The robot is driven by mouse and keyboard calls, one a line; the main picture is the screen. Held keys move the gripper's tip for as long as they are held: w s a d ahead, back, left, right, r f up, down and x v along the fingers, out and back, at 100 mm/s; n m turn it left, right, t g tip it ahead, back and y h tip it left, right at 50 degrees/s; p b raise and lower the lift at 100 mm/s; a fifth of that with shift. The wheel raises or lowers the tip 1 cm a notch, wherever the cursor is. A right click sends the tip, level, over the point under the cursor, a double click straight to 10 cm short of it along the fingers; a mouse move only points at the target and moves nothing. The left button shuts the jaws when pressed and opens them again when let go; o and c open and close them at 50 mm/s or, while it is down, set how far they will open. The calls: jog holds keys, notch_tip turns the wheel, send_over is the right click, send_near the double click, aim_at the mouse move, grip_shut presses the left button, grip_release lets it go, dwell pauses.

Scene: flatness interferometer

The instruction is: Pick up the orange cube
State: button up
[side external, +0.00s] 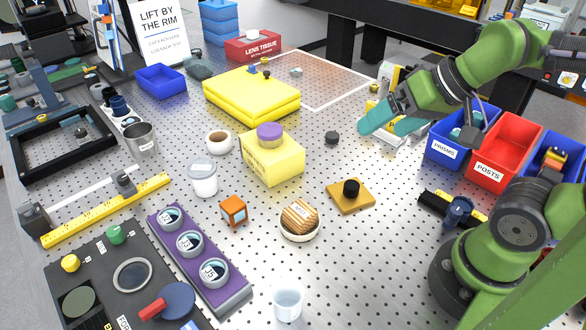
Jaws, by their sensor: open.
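The orange cube (234,210) stands on the perforated metal table at the lower centre-left, with dark marks on its faces. It sits between the purple rack and the round bowl with a wooden-looking top, apart from both. My gripper (372,122) is at the upper right of the cube, well away from it and above the table near the white-outlined area. Its teal fingers point down and left. I see nothing held between them.
A purple rack (162,229) with several lens holders is left of the cube. The bowl (300,237) is to its right, a lidded white jar (202,185) behind it, and a yellow block (272,170) farther back. Blue and red bins (505,128) stand at right. Bare table lies in front of the cube.

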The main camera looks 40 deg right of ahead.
jog(key=shift+c, duration=0.8)
jog(key=n+g+h, duration=0.2)
jog(key=n+g, duration=0.2)
jog(key=g, duration=0.3)
send_over(232, 203)
jog(key=shift+f, duration=4)
notch_tip(232, 203, down, 16)
jog(key=shift+s+f, duration=0.1)
jog(key=c, duration=1.2)
